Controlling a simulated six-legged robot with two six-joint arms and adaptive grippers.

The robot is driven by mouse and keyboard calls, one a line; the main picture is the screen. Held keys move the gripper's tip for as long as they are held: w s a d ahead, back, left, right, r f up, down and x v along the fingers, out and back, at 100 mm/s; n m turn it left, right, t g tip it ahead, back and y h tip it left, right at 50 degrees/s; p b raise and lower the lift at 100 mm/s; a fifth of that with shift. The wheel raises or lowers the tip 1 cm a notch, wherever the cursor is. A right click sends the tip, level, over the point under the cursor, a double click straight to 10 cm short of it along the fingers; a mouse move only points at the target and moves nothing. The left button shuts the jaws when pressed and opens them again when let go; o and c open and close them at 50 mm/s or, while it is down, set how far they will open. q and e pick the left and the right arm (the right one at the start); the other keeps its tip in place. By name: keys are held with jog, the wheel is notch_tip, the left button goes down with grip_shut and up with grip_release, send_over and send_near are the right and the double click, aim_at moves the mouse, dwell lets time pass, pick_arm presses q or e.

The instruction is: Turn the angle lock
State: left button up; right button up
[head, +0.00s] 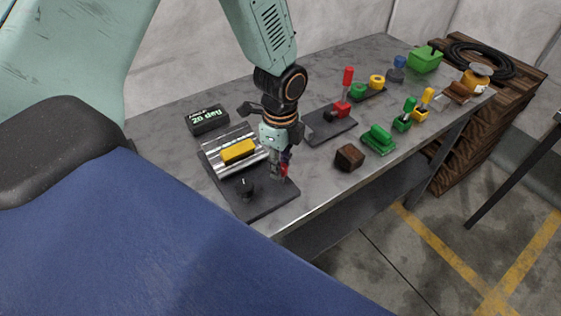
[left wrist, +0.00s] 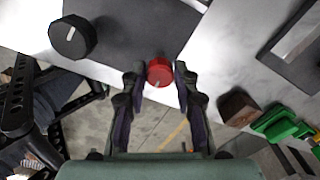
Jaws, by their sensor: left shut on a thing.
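A dark panel (head: 264,207) lies at the near end of the grey metal table. It carries a black knob (head: 246,187) with a pale pointer line, also seen in the left wrist view (left wrist: 72,37). A small red knob (left wrist: 160,71) with a pale mark stands beside it. In the head view the red knob (head: 285,170) is partly hidden by my left gripper (head: 280,174). This gripper points down, its fingers on either side of the red knob, shut on it. A black display box (head: 207,119) reads "20 deg". My right gripper is not in view.
A yellow block (head: 239,151) sits on a silver rail behind the knobs. A red lever (head: 346,92), a brown block (head: 349,157) and green pieces (head: 379,138) stand to the right. The table's front edge runs close by the panel.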

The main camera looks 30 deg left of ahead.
pick_arm(q)
jog(key=shift+d, duration=0.15)
grip_shut()
jog(key=shift+r, duration=0.1)
jog(key=n+p, duration=0.2)
jog(key=n, duration=0.1)
jog(key=shift+r+p, duration=0.1)
jog(key=shift+p, duration=0.2)
jog(key=n+p, duration=0.2)
jog(key=n, duration=0.2)
jog(key=shift+n+p, duration=0.3)
jog(key=shift+p, duration=0.05)
jog(key=n+p, duration=0.3)
jog(key=n, duration=0.2)
jog(key=n+p, duration=0.2)
jog(key=n, duration=0.3)
jog(key=shift+n, duration=0.3)
